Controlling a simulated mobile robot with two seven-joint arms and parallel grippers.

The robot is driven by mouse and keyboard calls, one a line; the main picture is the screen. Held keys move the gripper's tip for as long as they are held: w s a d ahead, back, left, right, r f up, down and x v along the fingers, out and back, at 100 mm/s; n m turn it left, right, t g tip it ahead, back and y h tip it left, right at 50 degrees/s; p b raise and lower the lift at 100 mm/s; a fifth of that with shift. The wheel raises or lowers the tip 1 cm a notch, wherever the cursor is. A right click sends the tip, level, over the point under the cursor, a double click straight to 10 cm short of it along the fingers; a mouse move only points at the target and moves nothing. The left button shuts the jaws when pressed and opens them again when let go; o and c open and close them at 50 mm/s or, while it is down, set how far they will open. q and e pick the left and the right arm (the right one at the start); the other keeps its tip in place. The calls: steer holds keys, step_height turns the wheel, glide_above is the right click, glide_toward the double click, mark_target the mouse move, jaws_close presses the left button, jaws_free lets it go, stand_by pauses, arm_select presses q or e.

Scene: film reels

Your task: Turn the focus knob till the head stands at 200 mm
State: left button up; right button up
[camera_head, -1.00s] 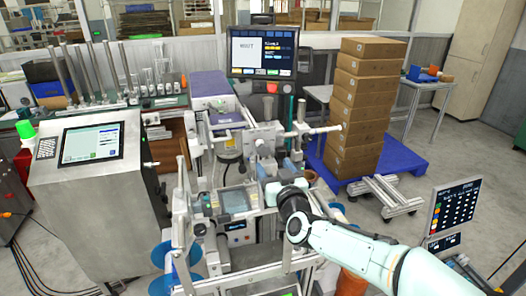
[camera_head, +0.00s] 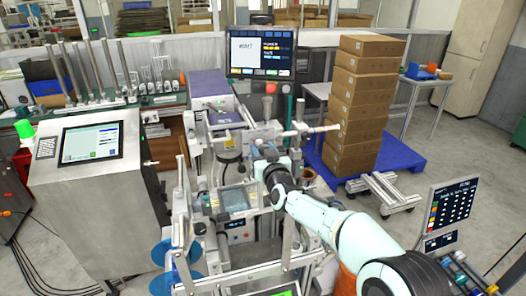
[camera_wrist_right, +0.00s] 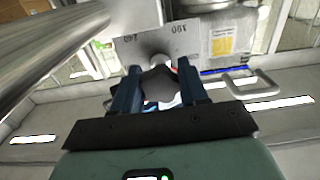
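My right gripper (camera_head: 262,160) is at the upright of the machine in the middle of the head view. In the right wrist view its two dark blue fingers (camera_wrist_right: 158,72) stand either side of a dark lobed knob (camera_wrist_right: 158,86). The knob fills most of the space between them; whether both fingers press on it I cannot tell. The head's pointer cannot be made out. My left gripper is not in view.
A metal bar (camera_wrist_right: 45,55) runs close at the left of the wrist view. In the head view a monitor (camera_head: 262,50) stands behind the machine, a console (camera_head: 90,170) at left, stacked boxes (camera_head: 362,105) at right, and a small control panel (camera_head: 452,207) near my arm.

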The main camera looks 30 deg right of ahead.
steer(key=c, duration=0.3)
steer(key=shift+f+m+b, duration=0.1)
steer(key=shift+m+b, duration=0.3)
steer(key=shift+b, duration=0.1)
steer(key=o, duration=1)
steer(key=shift+o, duration=0.2)
steer(key=b+v, duration=0.1)
steer(key=v, duration=1.2)
steer(key=shift+s, duration=0.25)
